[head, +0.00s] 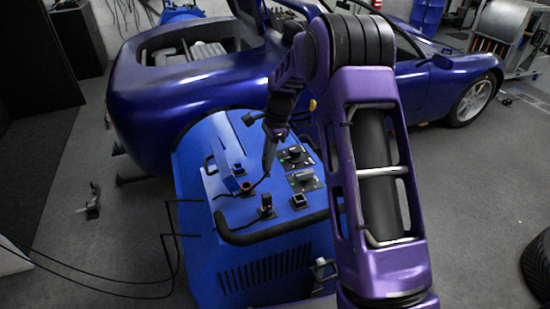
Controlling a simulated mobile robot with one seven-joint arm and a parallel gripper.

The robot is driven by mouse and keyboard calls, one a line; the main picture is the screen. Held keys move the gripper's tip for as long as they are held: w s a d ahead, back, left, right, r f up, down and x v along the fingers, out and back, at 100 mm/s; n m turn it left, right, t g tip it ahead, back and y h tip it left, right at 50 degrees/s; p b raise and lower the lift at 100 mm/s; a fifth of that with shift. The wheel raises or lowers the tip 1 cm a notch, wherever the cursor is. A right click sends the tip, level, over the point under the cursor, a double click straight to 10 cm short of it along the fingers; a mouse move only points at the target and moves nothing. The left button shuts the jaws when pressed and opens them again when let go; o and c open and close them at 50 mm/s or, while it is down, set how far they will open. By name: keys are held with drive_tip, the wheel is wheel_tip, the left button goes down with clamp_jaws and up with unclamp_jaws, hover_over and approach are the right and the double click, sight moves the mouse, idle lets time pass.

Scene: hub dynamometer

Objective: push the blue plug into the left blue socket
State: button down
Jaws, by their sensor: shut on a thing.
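My gripper (268,168) points down over the top panel of the blue console (190,163). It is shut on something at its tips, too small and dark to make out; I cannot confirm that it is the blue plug. A small square socket with a bluish face (239,169) sits on the panel, left of my gripper. A second similar square socket (298,200) sits nearer the front, to the right. I cannot tell whether the held thing touches the panel.
A reddish round socket (247,187) and an upright dark plug (266,203) stand near the panel's front. Switch plates (295,155) lie to the right. A black handle bar (270,232) runs along the front edge. A blue car (190,85) stands close behind.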

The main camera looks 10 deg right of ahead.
drive_tip(key=shift+s+a+b, duration=0.65)
drive_tip(key=shift+s+a, duration=0.05)
drive_tip(key=shift+a, duration=2.7)
drive_tip(key=w+a+p, duration=0.1)
drive_tip(key=w+p, duration=0.3)
drive_tip(key=w, duration=0.5)
drive_tip(key=shift+w+a+f, duration=0.35)
drive_tip(key=shift+w+f, duration=0.05)
drive_tip(key=shift+f, duration=0.05)
drive_tip(key=shift+f, duration=0.1)
drive_tip(key=shift+f+b, duration=0.6)
drive_tip(key=shift+f, duration=0.8)
drive_tip(key=c, duration=0.7)
unclamp_jaws()
drive_tip(key=shift+o, duration=0.2)
